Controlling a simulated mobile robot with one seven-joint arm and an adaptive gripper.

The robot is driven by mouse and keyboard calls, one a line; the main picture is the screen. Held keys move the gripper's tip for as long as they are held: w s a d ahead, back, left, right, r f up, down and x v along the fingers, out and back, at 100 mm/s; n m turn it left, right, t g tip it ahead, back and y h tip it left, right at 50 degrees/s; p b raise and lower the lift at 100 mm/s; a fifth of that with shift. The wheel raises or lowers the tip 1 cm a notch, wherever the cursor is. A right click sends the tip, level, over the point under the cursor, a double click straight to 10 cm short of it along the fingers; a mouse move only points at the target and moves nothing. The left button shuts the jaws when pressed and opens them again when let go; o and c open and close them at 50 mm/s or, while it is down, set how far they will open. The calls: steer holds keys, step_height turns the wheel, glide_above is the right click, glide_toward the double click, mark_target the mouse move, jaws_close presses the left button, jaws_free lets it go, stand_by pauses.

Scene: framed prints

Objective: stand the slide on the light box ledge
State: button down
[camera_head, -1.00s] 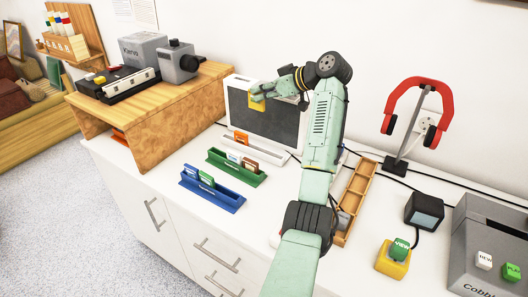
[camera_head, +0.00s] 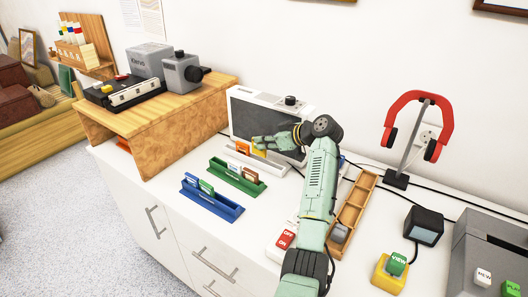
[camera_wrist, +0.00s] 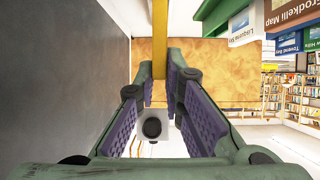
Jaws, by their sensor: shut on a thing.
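My gripper (camera_head: 258,143) is shut on a yellow slide (camera_head: 259,153), low in front of the light box's dark grey panel. In the wrist view the slide (camera_wrist: 160,40) shows as a narrow yellow strip between the purple-padded fingers (camera_wrist: 165,85). The white light box (camera_head: 238,104) stands against the wall, with its panel (camera_wrist: 65,75) along the left of the wrist view. Its white ledge (camera_head: 272,168) runs along the bottom front. I cannot tell whether the held slide touches the ledge.
A green rack (camera_head: 236,179) and a blue rack (camera_head: 210,203) with slides stand in front of the ledge. A wooden stand (camera_head: 165,125) with a projector is at left. A wooden tray (camera_head: 354,205) and a red ON/OFF switch (camera_head: 285,240) lie beside my arm.

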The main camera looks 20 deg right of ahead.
mark_target(266, 151)
steer(key=shift+f+b, duration=0.45)
steer(key=shift+f, duration=1.55)
steer(key=shift+f, duration=0.1)
steer(key=shift+f+b, duration=0.2)
steer(key=shift+b, duration=0.1)
steer(key=c, duration=1.7)
jaws_free()
steer(key=shift+r, duration=0.1)
steer(key=shift+r+p, duration=0.25)
steer(key=shift+p, duration=0.1)
steer(key=v, duration=1.2)
steer(key=shift+p, duration=0.45)
